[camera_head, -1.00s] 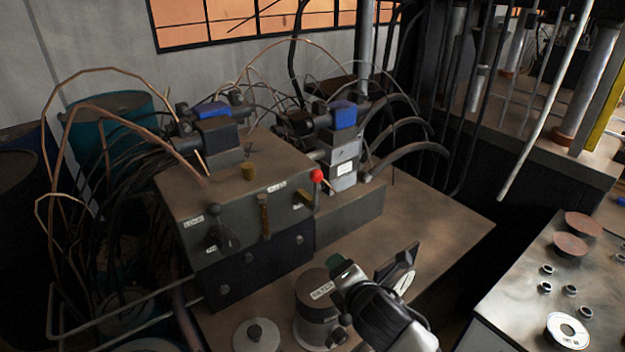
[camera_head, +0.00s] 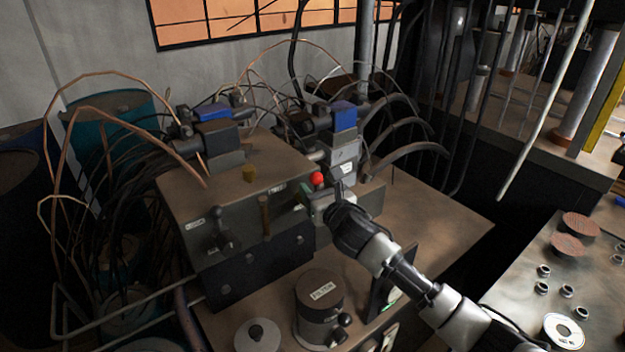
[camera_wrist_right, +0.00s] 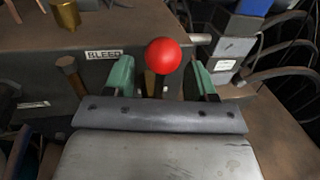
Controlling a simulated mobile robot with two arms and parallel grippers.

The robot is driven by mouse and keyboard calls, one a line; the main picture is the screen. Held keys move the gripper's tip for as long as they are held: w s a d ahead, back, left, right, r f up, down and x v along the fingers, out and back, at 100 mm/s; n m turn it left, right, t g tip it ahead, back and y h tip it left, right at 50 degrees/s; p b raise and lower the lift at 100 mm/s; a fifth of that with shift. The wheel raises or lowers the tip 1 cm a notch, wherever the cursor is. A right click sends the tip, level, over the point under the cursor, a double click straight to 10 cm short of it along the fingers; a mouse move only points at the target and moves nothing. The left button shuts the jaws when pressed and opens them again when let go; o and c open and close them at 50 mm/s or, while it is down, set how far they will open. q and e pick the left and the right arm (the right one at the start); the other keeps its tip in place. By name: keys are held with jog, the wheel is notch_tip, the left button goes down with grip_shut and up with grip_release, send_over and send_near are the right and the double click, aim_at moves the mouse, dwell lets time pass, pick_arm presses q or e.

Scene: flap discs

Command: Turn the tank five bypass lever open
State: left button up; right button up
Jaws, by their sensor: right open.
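A red ball knob (camera_head: 317,179) stands at the right front corner of the tank's grey-brown box (camera_head: 180,190). In the right wrist view the red knob (camera_wrist_right: 164,55) shows between the green-padded fingers, with a brass-coloured piece (camera_wrist_right: 150,84) just below it. My right gripper (camera_head: 321,193) is open around the knob, with gaps visible on both sides; it also shows in the right wrist view (camera_wrist_right: 162,74). I cannot read a bypass label. A brown lever (camera_head: 264,216) and a black-knobbed lever (camera_head: 219,230) stand further left on the front face. My left gripper is not in view.
Blue-topped valves (camera_head: 343,116) with hoses stand behind the box. A "BLEED" label (camera_wrist_right: 104,54) sits left of my fingers. The tabletop right of the box is mostly clear.

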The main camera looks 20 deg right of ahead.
jog(key=shift+w+a, duration=0.2)
jog(key=shift+w, duration=1.15)
grip_shut()
